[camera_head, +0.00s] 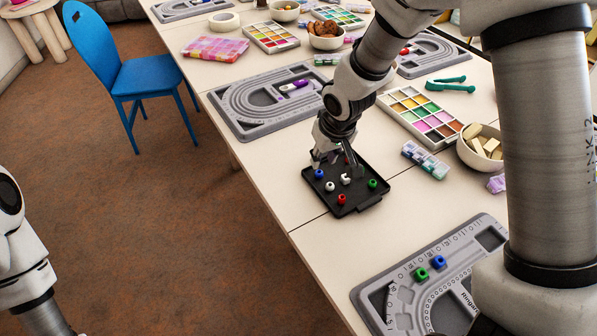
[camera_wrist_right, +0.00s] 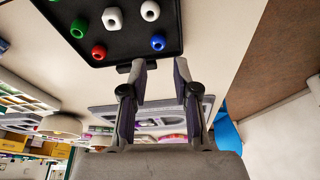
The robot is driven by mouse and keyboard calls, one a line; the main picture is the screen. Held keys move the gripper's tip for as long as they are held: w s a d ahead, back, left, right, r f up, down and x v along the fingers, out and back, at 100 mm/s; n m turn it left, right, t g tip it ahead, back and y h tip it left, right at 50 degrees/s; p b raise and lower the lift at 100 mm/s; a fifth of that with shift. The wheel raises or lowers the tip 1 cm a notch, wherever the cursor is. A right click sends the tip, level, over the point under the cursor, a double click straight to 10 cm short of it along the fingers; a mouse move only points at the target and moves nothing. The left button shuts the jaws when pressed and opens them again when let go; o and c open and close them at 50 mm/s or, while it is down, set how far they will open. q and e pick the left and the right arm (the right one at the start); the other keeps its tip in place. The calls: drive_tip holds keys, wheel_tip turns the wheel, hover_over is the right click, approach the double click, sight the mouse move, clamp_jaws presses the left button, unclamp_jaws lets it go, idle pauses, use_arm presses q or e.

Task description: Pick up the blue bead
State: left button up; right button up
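A blue bead (camera_head: 319,174) sits near the left corner of a small black tray (camera_head: 364,202) in the head view. The bead also shows in the right wrist view (camera_wrist_right: 158,42), near the tray edge closest to the fingers. My right gripper (camera_head: 334,161) is over the tray's far left side, close to the blue bead. In the right wrist view its two fingers (camera_wrist_right: 160,68) are apart with nothing between them. Another blue bead (camera_head: 438,262) lies on the front grey bead board (camera_head: 375,287). Only part of my left arm shows at the lower left; its gripper is out of view.
The tray also holds white beads (camera_head: 346,179), a red bead (camera_head: 341,199) and a green bead (camera_head: 372,183). A second green bead (camera_head: 421,274) lies on the front board. Another grey board (camera_head: 232,113), a bead box (camera_head: 425,115) and a bowl (camera_head: 468,157) stand around the tray.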

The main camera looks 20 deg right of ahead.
sight(320, 173)
drive_tip(key=shift+s+d+f, duration=0.15)
drive_tip(key=shift+s+f, duration=0.05)
drive_tip(key=shift+f, duration=0.75)
drive_tip(key=b+x, duration=0.1)
drive_tip(key=x, duration=0.4)
drive_tip(key=shift+w+r+b, duration=0.15)
drive_tip(key=shift+w+b, duration=0.2)
drive_tip(key=shift+s, duration=0.1)
use_arm(q)
drive_tip(key=shift+s+f, duration=0.2)
drive_tip(key=shift+f, duration=0.6)
use_arm(e)
drive_tip(key=c, duration=0.4)
